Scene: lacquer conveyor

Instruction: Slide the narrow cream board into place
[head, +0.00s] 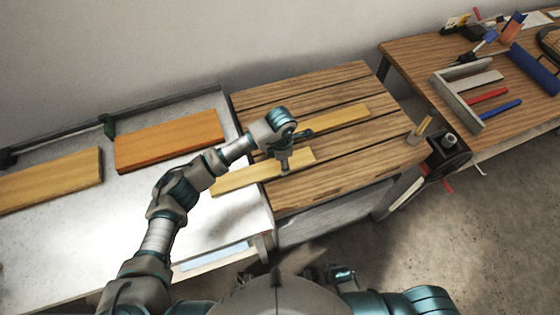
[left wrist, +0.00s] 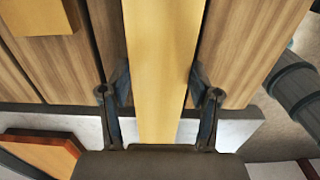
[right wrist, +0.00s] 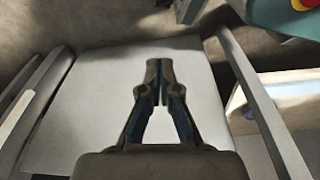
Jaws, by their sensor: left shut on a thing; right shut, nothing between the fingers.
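A narrow cream board (head: 238,180) lies across the seam between the pale conveyor (head: 205,238) and the slatted wooden table (head: 300,95). My left gripper (head: 284,168) is shut on its sides from above. In the left wrist view the board (left wrist: 162,60) runs lengthwise between the fingers (left wrist: 160,95). A second narrow cream board (head: 340,119) lies farther back on the slatted table, partly behind my left wrist. My right gripper (right wrist: 158,80) is shut and empty, above a pale grey panel (right wrist: 90,110).
An orange board (head: 170,140) and a wider yellow board (head: 50,180) lie on the conveyor. A small block with a peg (head: 418,133) sits at the table's right edge. A second bench (head: 410,60) at the right holds tools. The slatted table's back is clear.

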